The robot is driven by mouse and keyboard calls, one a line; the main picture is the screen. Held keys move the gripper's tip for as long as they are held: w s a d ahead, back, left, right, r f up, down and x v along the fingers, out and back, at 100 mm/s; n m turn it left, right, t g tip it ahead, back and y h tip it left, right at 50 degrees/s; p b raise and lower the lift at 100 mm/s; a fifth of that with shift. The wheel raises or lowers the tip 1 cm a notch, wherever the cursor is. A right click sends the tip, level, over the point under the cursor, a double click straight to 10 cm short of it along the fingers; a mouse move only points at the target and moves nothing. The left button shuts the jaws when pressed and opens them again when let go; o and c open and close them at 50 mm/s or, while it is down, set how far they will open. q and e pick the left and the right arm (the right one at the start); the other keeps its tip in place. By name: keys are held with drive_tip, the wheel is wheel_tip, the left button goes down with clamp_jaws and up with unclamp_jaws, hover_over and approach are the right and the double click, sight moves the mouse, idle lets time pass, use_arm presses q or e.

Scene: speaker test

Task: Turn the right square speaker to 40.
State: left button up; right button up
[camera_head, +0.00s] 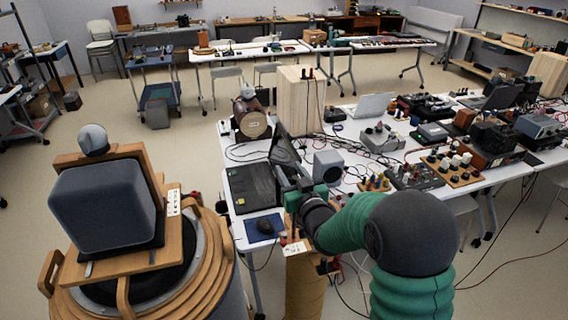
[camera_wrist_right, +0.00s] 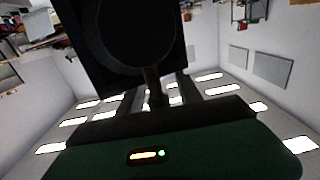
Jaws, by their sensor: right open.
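A small grey square speaker (camera_head: 327,167) with a round cone stands on the white table in the head view, just beyond my right gripper (camera_head: 296,184). A larger dark grey square speaker (camera_head: 102,203) sits on a wooden stand at the left. In the right wrist view a dark square box with a round disc (camera_wrist_right: 140,30) fills the top, close to my right gripper (camera_wrist_right: 158,90). Its fingers are apart, and a thin brownish stalk (camera_wrist_right: 153,88) shows between them. I cannot tell whether they touch it. No angle can be read. My left gripper is not in view.
Electronics and cables crowd the white table (camera_head: 231,145). Open floor lies behind.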

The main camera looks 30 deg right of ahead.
drive_tip(key=shift+s+r, duration=0.25)
drive_tip(key=shift+s, duration=0.15)
drive_tip(key=shift+s+r, duration=0.1)
drive_tip(key=shift+s, duration=0.1)
drive_tip(key=shift+c, duration=2.2)
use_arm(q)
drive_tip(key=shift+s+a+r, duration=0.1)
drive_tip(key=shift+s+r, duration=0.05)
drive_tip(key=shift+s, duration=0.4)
use_arm(e)
drive_tip(key=shift+w+a, duration=0.1)
clamp_jaws()
